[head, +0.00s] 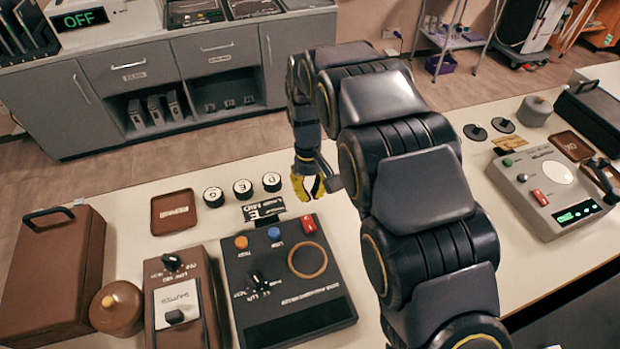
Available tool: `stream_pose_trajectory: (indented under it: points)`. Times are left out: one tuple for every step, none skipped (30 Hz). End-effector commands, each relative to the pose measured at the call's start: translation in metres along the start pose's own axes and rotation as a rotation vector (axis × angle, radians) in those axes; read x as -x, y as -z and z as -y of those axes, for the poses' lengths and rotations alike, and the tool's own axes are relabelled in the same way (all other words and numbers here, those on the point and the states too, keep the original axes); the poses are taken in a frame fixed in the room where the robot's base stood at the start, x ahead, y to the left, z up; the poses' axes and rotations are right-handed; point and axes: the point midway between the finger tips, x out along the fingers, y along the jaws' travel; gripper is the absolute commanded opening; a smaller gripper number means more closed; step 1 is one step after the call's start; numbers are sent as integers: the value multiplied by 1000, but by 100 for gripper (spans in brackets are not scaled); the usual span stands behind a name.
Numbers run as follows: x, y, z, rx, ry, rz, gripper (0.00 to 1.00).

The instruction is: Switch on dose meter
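I cannot tell for sure which device is the dose meter, as the labels are too small to read. A dark box (262,285) stands on the near table with a black knob, an orange button, a blue button, a red switch (308,224) and an orange ring. Its front panel is dark. A grey device (540,185) at the right has a red switch (540,197), a pale round dial and a lit green display (578,212). My gripper (309,187) has yellow fingers, appears open and empty, and is above the table, behind the dark box's red switch.
A brown shutter box (172,290), brown round pot (117,308) and brown case (55,270) stand at the left. Black round pieces (243,189), a label plate (263,209) and a brown tray (173,212) lie behind. A far counter unit reads OFF (79,19). My arm crosses the middle.

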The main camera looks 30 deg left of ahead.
Motion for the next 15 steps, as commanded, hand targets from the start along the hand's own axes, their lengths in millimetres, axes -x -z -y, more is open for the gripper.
stream_pose_trajectory:
  points:
    - [-13,-2,0,1,1,10,0]
    - [-20,-2,0,1,0,9,0]
    - [-29,-2,0,1,0,8,0]
    - [-35,-2,0,1,0,10,0]
    - [-40,-2,0,1,0,10,0]
    - [-48,-2,0,1,0,7,0]
    - [-52,-1,0,1,0,5,0]
    - [-57,-1,0,0,0,5,0]
    - [-63,-1,0,0,0,6,0]
    - [-67,-1,0,0,0,6,0]
    - [-71,-1,0,0,0,6,0]
    - [-74,-1,0,0,0,4,0]
    - [-77,0,0,0,0,2,0]
    - [-79,0,0,0,0,1,0]
    - [-81,0,0,0,0,1,0]
